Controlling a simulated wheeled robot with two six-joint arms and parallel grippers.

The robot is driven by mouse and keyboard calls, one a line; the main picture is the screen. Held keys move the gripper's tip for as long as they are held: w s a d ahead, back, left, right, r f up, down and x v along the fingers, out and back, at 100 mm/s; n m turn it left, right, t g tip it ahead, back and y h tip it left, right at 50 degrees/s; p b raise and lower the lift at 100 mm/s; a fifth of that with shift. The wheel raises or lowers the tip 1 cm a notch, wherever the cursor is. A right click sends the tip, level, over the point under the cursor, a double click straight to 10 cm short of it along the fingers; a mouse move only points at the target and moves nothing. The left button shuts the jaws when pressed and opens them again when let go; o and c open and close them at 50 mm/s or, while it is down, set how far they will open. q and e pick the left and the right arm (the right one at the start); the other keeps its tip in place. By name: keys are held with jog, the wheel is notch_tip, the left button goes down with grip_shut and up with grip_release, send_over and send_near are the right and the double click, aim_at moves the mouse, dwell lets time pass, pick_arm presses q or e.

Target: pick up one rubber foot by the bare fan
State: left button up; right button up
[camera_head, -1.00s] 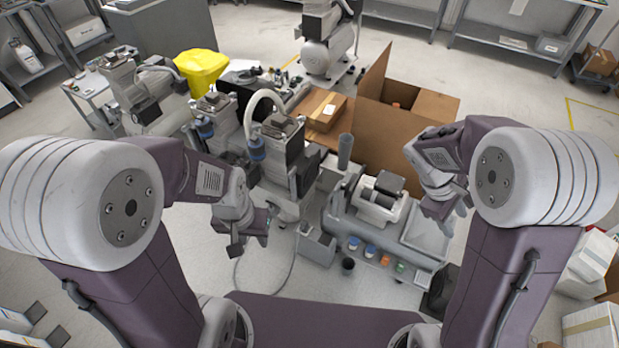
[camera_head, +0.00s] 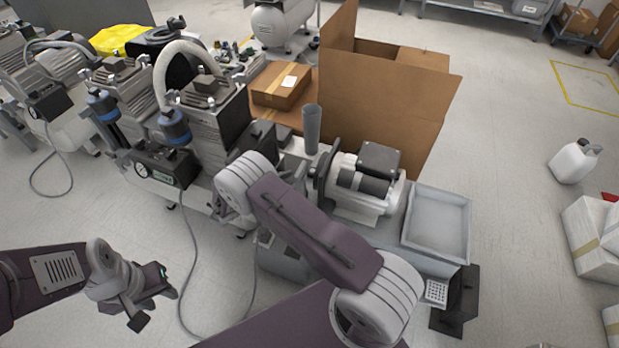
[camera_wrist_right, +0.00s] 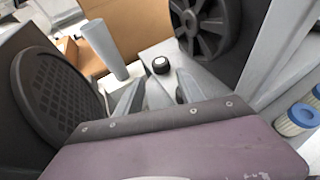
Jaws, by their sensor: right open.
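One small black rubber foot (camera_wrist_right: 160,65) with a pale top stands on a light grey surface in the right wrist view. The bare fan (camera_wrist_right: 206,26), black and spoked, is just right of it; its dark edge shows on the motor in the head view (camera_head: 321,170). My right gripper (camera_wrist_right: 158,92) is open, its fingers pointing toward the foot, which shows just beyond and between the tips. Nothing is between the fingers. In the head view my right arm hides that gripper and the foot. My left gripper (camera_head: 152,304) is open and empty over the floor at lower left.
A grey tube (camera_head: 311,130) stands upright near the fan; a dark round grille (camera_wrist_right: 52,96) is close on the left in the wrist view. Blue-topped filters (camera_wrist_right: 297,118) are at right. A grey tray (camera_head: 437,222) and a large cardboard box (camera_head: 385,100) flank the motor.

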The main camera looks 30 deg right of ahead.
aim_at(310, 173)
jog(key=b+x, duration=0.2)
jog(key=x, duration=0.1)
jog(key=shift+d+f, duration=0.2)
jog(key=shift+f, duration=0.05)
jog(key=shift+w+d, duration=0.1)
jog(key=shift+d, duration=0.1)
jog(key=shift+d+f+b, duration=0.15)
jog(key=shift+d+b, duration=0.1)
jog(key=shift+b, duration=0.05)
jog(key=b+x, duration=0.2)
jog(key=x, duration=0.2)
jog(key=shift+d+b, duration=0.1)
jog(key=shift+b, duration=0.2)
jog(key=shift+w+d, duration=0.15)
grip_shut()
